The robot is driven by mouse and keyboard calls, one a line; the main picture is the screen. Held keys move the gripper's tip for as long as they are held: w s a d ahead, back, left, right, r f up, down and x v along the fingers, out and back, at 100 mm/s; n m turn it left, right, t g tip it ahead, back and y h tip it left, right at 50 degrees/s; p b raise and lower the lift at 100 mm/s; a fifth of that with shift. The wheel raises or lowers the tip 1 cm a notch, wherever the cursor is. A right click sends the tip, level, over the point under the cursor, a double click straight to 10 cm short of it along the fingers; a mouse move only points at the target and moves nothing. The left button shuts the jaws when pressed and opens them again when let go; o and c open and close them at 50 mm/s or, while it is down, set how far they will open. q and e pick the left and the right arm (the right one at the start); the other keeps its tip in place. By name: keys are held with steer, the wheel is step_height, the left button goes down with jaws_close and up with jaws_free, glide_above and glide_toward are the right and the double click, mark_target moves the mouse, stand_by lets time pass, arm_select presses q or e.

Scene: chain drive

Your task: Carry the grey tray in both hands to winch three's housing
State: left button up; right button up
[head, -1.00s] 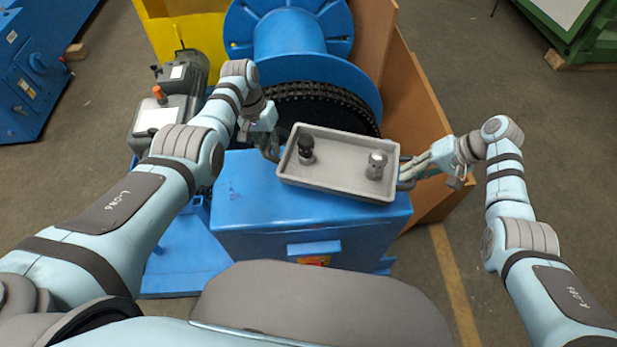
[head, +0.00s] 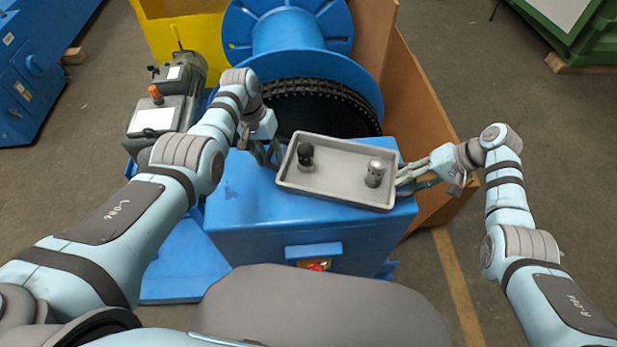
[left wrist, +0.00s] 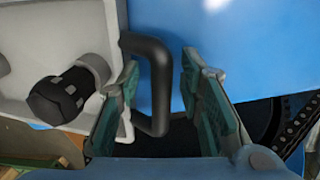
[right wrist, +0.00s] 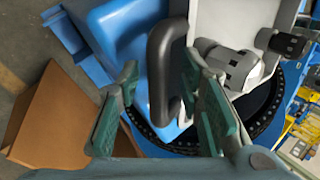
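The grey tray (head: 336,178) sits level over the top of the blue housing (head: 235,200) and seems to rest on it. It holds a black-topped part (head: 305,155) and a grey-topped part (head: 375,173). My left gripper (head: 270,157) is at the tray's left end. In the left wrist view its fingers stand apart on either side of the dark handle (left wrist: 158,85), with a gap. My right gripper (head: 408,180) is at the right end. In the right wrist view its fingers are likewise apart around the other handle (right wrist: 160,70). I cannot read a winch number.
Behind the tray are a black chain wheel (head: 325,105) and a large blue drum (head: 290,35). A grey motor (head: 165,105) stands at left and brown panels (head: 415,105) at right. A blue cabinet (head: 30,80) is far left. Floor at right is open.

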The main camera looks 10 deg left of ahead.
arm_select(q)
step_height(320, 180, up, 12)
steer(key=a, duration=0.2)
arm_select(e)
steer(key=v, duration=1.2)
arm_select(q)
steer(key=shift+w+a+f, duration=0.1)
steer(key=shift+a, duration=0.05)
